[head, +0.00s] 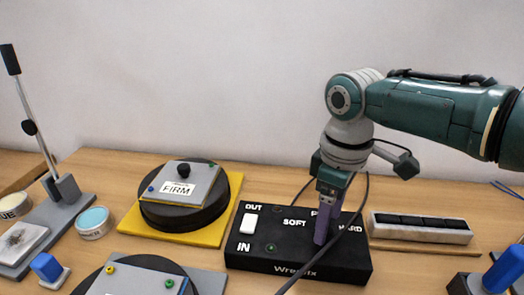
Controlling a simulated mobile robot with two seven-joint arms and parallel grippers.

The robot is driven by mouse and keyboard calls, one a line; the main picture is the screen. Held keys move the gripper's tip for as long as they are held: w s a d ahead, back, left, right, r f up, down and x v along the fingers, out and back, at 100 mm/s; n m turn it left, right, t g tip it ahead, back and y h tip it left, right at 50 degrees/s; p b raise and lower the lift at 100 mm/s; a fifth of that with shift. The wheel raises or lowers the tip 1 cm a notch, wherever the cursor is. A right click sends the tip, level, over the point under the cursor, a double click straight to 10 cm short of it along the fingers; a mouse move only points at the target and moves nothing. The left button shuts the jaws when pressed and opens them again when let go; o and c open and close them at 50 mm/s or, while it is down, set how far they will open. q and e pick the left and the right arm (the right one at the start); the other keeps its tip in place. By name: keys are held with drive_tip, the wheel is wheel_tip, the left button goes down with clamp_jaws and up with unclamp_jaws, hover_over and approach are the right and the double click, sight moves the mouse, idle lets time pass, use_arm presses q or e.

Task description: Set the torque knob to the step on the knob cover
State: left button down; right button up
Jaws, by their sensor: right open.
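A black control box (298,262) stands on the table, lettered SOFT and HARD, with a partly hidden word starting with F between them. A grey cover (184,182) with a black knob and a white FIRM label (177,188) lies on a round black pad (205,215) on a yellow plate (232,200). My right gripper (321,240) points down over the right half of the box, its purple fingers open at the lettered dial. The torque knob is hidden behind the fingers, so its setting cannot be read. My left gripper is out of view.
The box also has a white switch (248,225) marked OUT and IN and a green button (271,247). A lever stand (66,190) and a round tin (93,222) stand left. A second round pad is at the front. A long tray (420,236) lies right.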

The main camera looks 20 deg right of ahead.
wheel_tip(320, 180, up, 8)
drive_tip(key=p, duration=0.1)
drive_tip(key=shift+p, duration=0.3)
